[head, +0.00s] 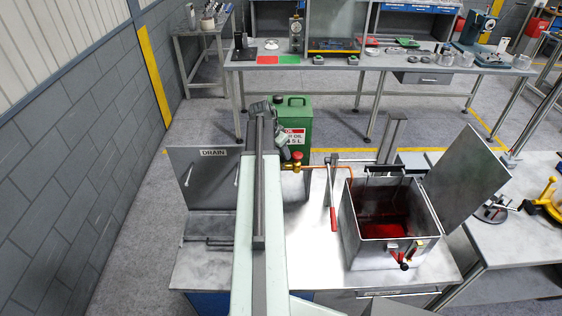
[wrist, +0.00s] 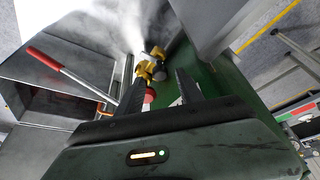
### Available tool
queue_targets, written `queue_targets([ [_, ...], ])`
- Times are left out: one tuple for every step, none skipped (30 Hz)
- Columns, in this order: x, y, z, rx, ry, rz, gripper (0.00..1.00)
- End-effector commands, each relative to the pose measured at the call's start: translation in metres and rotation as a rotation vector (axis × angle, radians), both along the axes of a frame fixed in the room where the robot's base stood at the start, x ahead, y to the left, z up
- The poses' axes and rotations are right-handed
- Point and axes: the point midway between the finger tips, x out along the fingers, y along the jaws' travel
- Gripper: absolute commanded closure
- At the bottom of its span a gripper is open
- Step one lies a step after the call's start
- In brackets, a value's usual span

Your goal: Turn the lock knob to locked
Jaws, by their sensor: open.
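A brass valve (head: 292,167) with a red knob (head: 297,156) stands on the bench behind the steel tank, near the green oil can. The red knob also shows in the wrist view (wrist: 150,95), with the brass body (wrist: 150,72) beyond it. My gripper (head: 286,148) is open at the valve. Its two dark fingers (wrist: 160,82) lie either side of the knob in the picture; contact is not clear. A small red and black fitting (head: 404,264) sits on the tank's front. No lock marking is readable, so which knob is the lock is unclear.
The open steel tank (head: 373,255) holds red fluid, and its lid (head: 464,185) stands raised. A red-handled lever (head: 333,215) stands left of it. The green can (head: 292,108) is close behind my gripper. A DRAIN panel (head: 210,180) is on the left.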

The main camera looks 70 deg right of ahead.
Motion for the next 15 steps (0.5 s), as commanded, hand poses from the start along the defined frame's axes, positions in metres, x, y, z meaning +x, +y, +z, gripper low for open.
queue_targets([
  [-0.0006, -0.0035, -0.0155, 0.000, 0.000, 0.000, 0.56],
  [-0.0009, -0.0046, -0.0181, 0.000, 0.000, 0.000, 0.56],
  [-0.0014, -0.0058, -0.0204, 0.000, -0.001, 0.000, 0.56],
  [-0.0017, -0.0064, -0.0213, 0.000, 0.000, 0.001, 0.56],
  [-0.0018, -0.0068, -0.0215, 0.000, 0.000, 0.001, 0.56],
  [-0.0019, -0.0069, -0.0211, 0.000, 0.000, 0.001, 0.56],
  [-0.0019, -0.0070, -0.0203, 0.000, 0.000, 0.002, 0.56],
  [-0.0019, -0.0069, -0.0197, 0.000, 0.000, 0.002, 0.56],
  [-0.0019, -0.0067, -0.0190, 0.000, 0.000, 0.002, 0.56],
  [-0.0019, -0.0066, -0.0188, 0.000, 0.000, 0.002, 0.56],
  [-0.0017, -0.0066, -0.0188, 0.000, 0.000, 0.002, 0.56],
  [-0.0016, -0.0066, -0.0187, 0.000, 0.000, 0.002, 0.62],
  [-0.0016, -0.0065, -0.0187, 0.000, 0.000, 0.002, 0.70],
  [-0.0016, -0.0065, -0.0187, 0.000, 0.000, 0.002, 0.78],
  [-0.0015, -0.0065, -0.0186, 0.000, 0.000, 0.002, 0.90],
])
